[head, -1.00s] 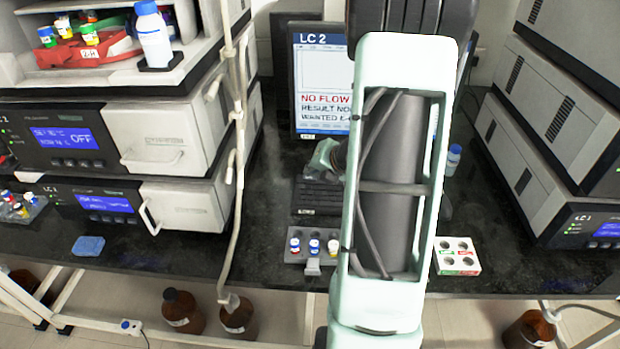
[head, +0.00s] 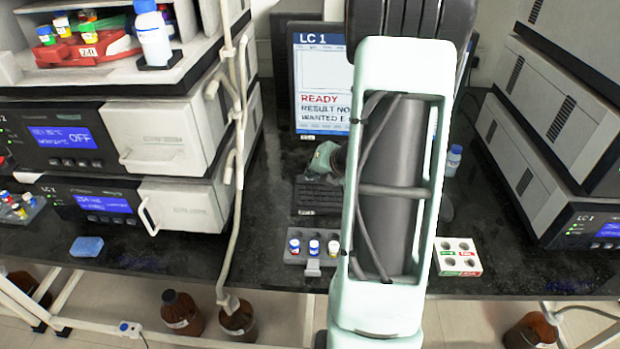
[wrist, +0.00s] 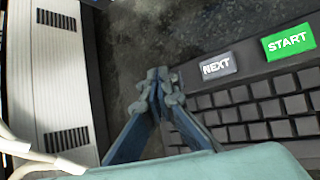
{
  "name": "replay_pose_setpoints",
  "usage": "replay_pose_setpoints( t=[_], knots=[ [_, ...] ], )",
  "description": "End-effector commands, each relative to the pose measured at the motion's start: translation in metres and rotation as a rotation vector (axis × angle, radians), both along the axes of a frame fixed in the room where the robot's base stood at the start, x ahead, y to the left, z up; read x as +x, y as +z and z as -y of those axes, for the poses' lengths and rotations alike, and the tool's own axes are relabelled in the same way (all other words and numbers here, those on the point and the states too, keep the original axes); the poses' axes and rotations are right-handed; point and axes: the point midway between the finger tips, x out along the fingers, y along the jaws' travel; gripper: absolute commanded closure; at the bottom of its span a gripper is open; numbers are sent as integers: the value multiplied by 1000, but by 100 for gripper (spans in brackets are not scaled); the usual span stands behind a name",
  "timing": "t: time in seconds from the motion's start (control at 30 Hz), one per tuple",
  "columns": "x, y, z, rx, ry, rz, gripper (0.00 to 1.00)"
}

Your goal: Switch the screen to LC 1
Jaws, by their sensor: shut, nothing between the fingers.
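The screen (head: 322,85) stands at the back of the bench in the head view. It reads "LC 1" at the top and "READY" in red below, with its right part hidden behind my arm. The dark keyboard (head: 317,194) lies in front of it, partly hidden by my arm. In the wrist view, the grey NEXT key (wrist: 218,66) and the green START key (wrist: 289,42) sit along the keyboard's far edge. My gripper (wrist: 160,88) is shut and empty, its tips just left of the NEXT key. I cannot tell how high they are above the keyboard.
A grey rack with several vials (head: 312,248) and a white and red box with round holes (head: 459,257) stand near the bench's front edge. Stacked instruments flank the bench at left (head: 180,205) and right (head: 545,180). A pale hose (head: 232,200) hangs left of the rack.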

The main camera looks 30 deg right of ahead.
Motion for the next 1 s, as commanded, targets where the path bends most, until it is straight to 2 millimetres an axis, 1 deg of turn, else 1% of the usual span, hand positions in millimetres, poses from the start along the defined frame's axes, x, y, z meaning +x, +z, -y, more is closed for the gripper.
replay_pose_setpoints(
  t=[0.33, 0.67, 1.0],
  knots=[
    [0, 1, 0, 1, 1, -1, 100],
    [0, 17, 0, 0, 0, -1, 100],
    [0, 17, 0, 1, 1, -1, 100]
  ],
)
